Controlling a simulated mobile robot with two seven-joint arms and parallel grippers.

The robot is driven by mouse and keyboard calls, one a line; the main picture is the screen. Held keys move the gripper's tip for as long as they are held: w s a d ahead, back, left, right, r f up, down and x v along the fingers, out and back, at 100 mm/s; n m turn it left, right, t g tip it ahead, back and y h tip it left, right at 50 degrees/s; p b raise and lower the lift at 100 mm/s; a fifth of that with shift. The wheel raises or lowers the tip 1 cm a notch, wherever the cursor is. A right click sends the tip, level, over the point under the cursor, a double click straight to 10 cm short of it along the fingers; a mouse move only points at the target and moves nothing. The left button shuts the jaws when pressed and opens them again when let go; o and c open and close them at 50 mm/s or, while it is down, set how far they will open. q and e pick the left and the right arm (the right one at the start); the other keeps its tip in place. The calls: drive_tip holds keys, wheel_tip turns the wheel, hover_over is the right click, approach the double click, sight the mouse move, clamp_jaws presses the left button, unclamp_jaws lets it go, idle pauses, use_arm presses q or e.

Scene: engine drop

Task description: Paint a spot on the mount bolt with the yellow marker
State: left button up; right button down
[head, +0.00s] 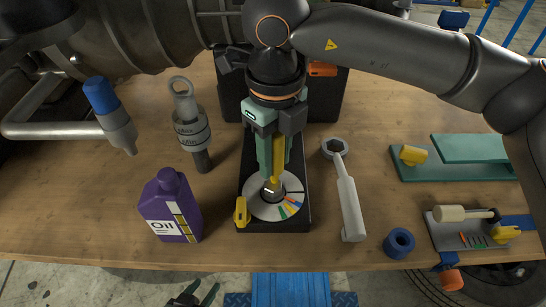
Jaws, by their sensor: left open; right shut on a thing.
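My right gripper (275,168) comes down from above, shut on the yellow marker (277,160), which points downward between its green fingers. The marker's lower end is at or just above the dark mount bolt (271,194); I cannot tell whether they touch. The bolt stands in the middle of a pale disc (258,211) with coloured sectors, on a black base (272,227). The gripper and marker partly hide the bolt, and I cannot make out a yellow spot on it. My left gripper (196,296) is open and empty at the bottom edge, in front of the table.
A yellow piece (240,212) stands at the base's left edge. The purple oil bottle (171,207) and a grey tool (190,128) are left. Large pipes cross the top left.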

drive_tip(key=shift+s+a, duration=0.1)
drive_tip(key=shift+s, duration=0.05)
drive_tip(key=shift+s+a+b, duration=0.15)
drive_tip(key=shift+s+b, duration=0.15)
drive_tip(key=shift+w+f, duration=0.1)
drive_tip(key=shift+w, duration=0.05)
drive_tip(key=shift+w+d, duration=0.25)
drive_tip(key=shift+w, duration=0.05)
drive_tip(key=shift+s+b, duration=0.15)
drive_tip(key=shift+b, duration=0.15)
drive_tip(key=shift+s+a, duration=0.25)
drive_tip(key=shift+s, duration=0.1)
drive_tip(key=shift+w, duration=0.15)
